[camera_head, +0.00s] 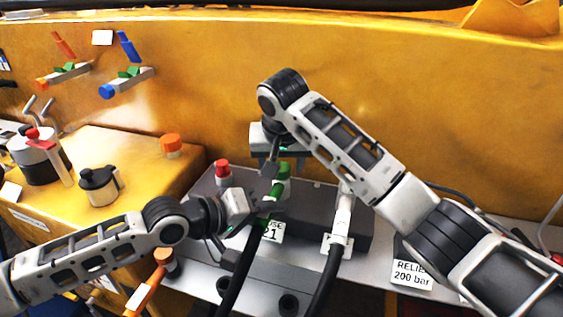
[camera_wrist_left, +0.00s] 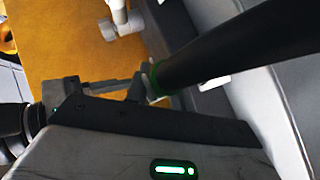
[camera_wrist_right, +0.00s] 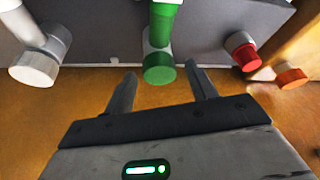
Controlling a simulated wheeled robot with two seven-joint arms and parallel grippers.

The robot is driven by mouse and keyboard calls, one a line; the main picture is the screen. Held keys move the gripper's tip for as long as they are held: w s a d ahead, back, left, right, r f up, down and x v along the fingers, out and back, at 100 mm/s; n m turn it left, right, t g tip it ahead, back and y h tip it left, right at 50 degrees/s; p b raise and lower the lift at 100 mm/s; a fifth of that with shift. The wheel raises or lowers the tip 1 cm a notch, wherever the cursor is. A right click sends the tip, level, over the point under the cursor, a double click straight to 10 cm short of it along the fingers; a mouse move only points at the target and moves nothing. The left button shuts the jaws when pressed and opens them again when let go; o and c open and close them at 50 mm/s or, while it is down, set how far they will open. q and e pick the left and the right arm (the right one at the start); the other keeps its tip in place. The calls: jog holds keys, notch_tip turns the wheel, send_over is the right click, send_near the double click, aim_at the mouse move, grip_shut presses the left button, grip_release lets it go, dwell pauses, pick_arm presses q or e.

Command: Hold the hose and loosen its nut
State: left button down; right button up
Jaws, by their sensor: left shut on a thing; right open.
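The hose (camera_head: 238,272) is black with a green end and rises to a green nut (camera_head: 284,171) on the grey block. My left gripper (camera_head: 266,207) is shut on the hose just below the nut. The left wrist view shows the black hose (camera_wrist_left: 215,50) with a green band at my finger. My right gripper (camera_head: 273,166) is open at the nut, coming from above. In the right wrist view the round end of the green nut (camera_wrist_right: 159,72) shows between the two spread fingertips, with gaps on both sides.
A white fitting (camera_head: 343,212) with another black hose stands right of the green one. A red cap (camera_head: 222,170) is close on the left. An orange knob (camera_head: 171,144) and a black-topped canister (camera_head: 99,184) are on the yellow housing. A yellow wall (camera_head: 420,100) stands behind.

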jog(key=c, duration=1)
jog(key=shift+n, duration=0.3)
jog(key=shift+d+n+g+y, duration=0.15)
jog(key=shift+n+y, duration=0.45)
jog(key=shift+n, duration=0.8)
jog(key=shift+a+n+g+y, duration=0.15)
jog(key=shift+n+y, duration=0.45)
jog(key=shift+n, duration=0.8)
jog(key=shift+d, duration=0.1)
jog(key=o, duration=1)
jog(key=shift+r, duration=0.1)
